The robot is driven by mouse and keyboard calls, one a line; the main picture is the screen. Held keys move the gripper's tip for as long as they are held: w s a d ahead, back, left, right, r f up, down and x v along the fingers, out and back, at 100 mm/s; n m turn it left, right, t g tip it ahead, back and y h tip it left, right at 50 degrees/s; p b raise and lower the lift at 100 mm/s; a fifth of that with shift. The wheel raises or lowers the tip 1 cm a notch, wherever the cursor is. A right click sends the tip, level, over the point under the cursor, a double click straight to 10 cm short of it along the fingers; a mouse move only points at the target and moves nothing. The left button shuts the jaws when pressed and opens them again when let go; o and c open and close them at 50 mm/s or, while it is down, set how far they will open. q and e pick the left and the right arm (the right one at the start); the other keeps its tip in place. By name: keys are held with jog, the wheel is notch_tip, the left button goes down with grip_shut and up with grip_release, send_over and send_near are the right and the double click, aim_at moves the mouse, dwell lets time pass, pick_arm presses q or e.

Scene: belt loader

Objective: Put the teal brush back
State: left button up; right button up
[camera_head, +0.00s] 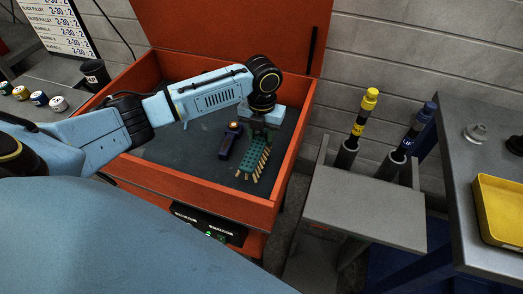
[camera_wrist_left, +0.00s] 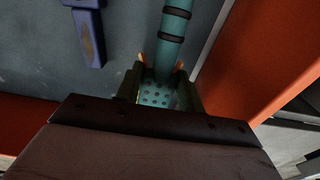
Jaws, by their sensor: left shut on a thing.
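The teal brush (camera_head: 253,160) is in the orange box (camera_head: 187,185), near its right wall, with tan bristles along its head. In the left wrist view its teal handle (camera_wrist_left: 174,28) has black rings and runs away from me, and its perforated part lies between my fingers. My left gripper (camera_head: 260,133) is over the brush and shut on it; the fingers also show in the left wrist view (camera_wrist_left: 160,92). I cannot tell whether the brush touches the box floor. My right gripper is not in view.
A dark blue tool (camera_head: 229,143) lies in the box left of the brush; it also shows in the left wrist view (camera_wrist_left: 88,35). The orange lid (camera_head: 235,30) stands open. Right of the box is a grey stand (camera_head: 365,210) with yellow and blue tools. A yellow tray (camera_head: 500,210) sits farther right.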

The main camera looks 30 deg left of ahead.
aim_at(262, 134)
pick_arm(q)
jog(key=shift+f, duration=0.8)
notch_tip(262, 134, down, 3)
jog(key=shift+f+b, duration=0.1)
jog(key=shift+b, duration=0.35)
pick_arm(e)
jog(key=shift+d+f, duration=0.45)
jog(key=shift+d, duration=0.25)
pick_arm(q)
jog(key=shift+f, duration=0.15)
jog(key=o, duration=0.9)
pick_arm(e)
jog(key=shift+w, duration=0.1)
pick_arm(q)
jog(key=r, duration=0.4)
jog(key=r+p, duration=0.1)
jog(key=r, duration=0.2)
jog(key=r+p, duration=0.1)
jog(key=r, duration=0.3)
jog(key=shift+w+r, duration=0.25)
jog(key=shift+r, duration=0.35)
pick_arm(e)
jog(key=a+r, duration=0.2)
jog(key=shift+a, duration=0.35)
